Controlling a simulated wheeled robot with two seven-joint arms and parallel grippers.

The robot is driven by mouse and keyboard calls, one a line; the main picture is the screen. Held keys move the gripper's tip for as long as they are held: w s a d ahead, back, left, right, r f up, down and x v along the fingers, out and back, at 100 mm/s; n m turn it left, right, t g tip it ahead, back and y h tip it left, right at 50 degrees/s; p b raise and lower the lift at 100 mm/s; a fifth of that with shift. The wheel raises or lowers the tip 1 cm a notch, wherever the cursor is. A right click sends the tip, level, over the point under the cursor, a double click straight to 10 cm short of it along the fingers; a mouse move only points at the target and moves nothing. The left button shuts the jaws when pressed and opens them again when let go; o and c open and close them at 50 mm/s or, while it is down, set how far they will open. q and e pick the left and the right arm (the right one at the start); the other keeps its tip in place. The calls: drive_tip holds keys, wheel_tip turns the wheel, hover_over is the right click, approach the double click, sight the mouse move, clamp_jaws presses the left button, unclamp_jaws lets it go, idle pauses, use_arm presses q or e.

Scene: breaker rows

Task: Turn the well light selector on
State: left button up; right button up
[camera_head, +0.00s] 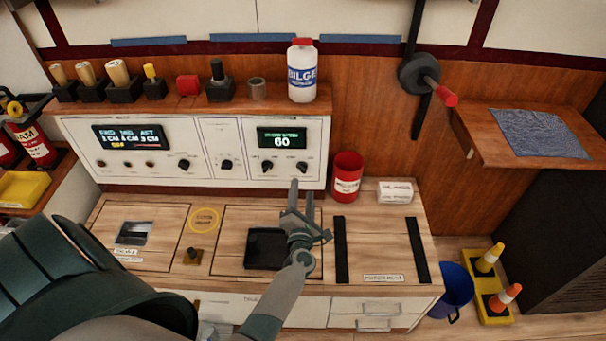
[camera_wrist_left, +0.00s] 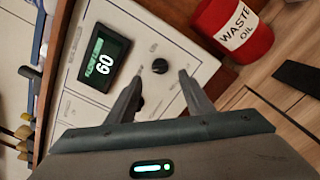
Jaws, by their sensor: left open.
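A white control panel (camera_head: 208,140) on the back wall carries several black rotary selectors. One black selector (camera_head: 302,166) sits at its right end, below the green "60" display (camera_head: 282,137). It also shows in the left wrist view as a round black knob (camera_wrist_left: 159,66). My left gripper (camera_head: 301,187) is open, just in front of this selector. In the left wrist view the fingertips (camera_wrist_left: 160,76) stand apart on either side of the knob, with no visible contact. The panel labels are too small to read, so I cannot tell which selector is the well light one. My right gripper is not in view.
A red waste oil can (camera_head: 347,177) stands right of the panel, beside a white box (camera_head: 395,191). A bilge bottle (camera_head: 302,75) and several handled items stand on the shelf above. The wooden counter (camera_head: 375,240) below has a dark recess (camera_head: 266,249).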

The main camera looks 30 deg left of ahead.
sight(303, 170)
use_arm(q)
drive_tip(key=b+x, duration=0.1)
drive_tip(key=x, duration=0.7)
drive_tip(key=shift+d+b, duration=0.1)
drive_tip(key=shift+b, duration=0.2)
drive_tip(key=shift+w+a, duration=0.25)
drive_tip(key=shift+w, duration=0.05)
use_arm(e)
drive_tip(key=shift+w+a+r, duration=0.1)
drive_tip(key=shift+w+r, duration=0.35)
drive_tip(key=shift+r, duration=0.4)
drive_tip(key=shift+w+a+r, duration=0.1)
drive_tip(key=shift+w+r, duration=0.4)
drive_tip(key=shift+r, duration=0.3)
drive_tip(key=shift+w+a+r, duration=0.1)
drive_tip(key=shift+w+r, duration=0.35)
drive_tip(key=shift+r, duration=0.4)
use_arm(q)
drive_tip(key=c, duration=1)
